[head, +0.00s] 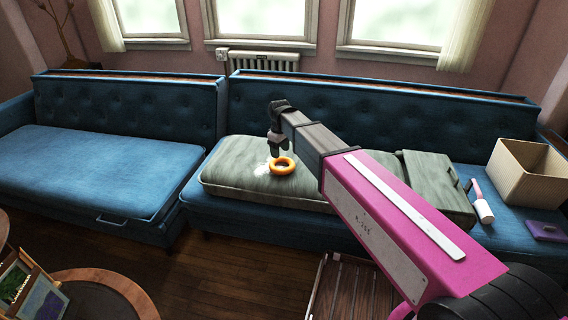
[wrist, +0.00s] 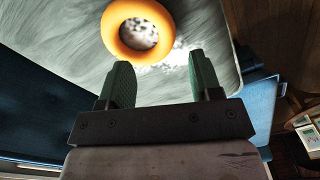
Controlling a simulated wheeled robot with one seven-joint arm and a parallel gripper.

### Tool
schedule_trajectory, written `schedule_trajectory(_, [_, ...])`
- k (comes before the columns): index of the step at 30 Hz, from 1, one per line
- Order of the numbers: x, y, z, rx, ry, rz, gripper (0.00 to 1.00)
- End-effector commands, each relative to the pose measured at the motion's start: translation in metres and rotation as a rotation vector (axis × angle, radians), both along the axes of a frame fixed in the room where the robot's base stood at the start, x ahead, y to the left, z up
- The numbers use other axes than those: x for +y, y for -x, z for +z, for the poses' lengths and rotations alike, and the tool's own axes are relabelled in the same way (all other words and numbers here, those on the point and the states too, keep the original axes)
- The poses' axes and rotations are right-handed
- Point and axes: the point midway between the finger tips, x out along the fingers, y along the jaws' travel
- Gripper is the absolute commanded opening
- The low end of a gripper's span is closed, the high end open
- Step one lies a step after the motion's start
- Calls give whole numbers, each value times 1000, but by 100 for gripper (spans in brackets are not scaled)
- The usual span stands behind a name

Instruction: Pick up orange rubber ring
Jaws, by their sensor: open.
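The orange rubber ring (head: 283,166) lies flat on a grey-green cushion (head: 232,180) on the right-hand blue sofa. A white patch shows on the cushion beside the ring and through its hole. In the wrist view the ring (wrist: 141,27) is just beyond my fingertips, near the top edge. My gripper (wrist: 158,75) is open and empty, with its two green-padded fingers apart. In the head view my gripper (head: 278,150) hangs over the cushion, just behind and left of the ring. I cannot tell its exact height above the cushion.
On the same sofa, to the right, are a grey-green case (head: 436,185), a pink-and-white roller-like item (head: 482,203), a cream ribbed box (head: 526,172) and a purple item (head: 545,230). The sofa back (head: 370,118) rises behind. The left sofa seat (head: 95,170) is clear.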

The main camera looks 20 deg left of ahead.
Motion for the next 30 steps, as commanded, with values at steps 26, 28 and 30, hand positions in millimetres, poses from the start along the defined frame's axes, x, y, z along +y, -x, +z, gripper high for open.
schedule_trajectory(26, [18,2,-74,2,2,30,58])
schedule_trajectory(28, [20,1,-84,2,2,30,58])
schedule_trajectory(30, [20,2,-94,1,1,30,58])
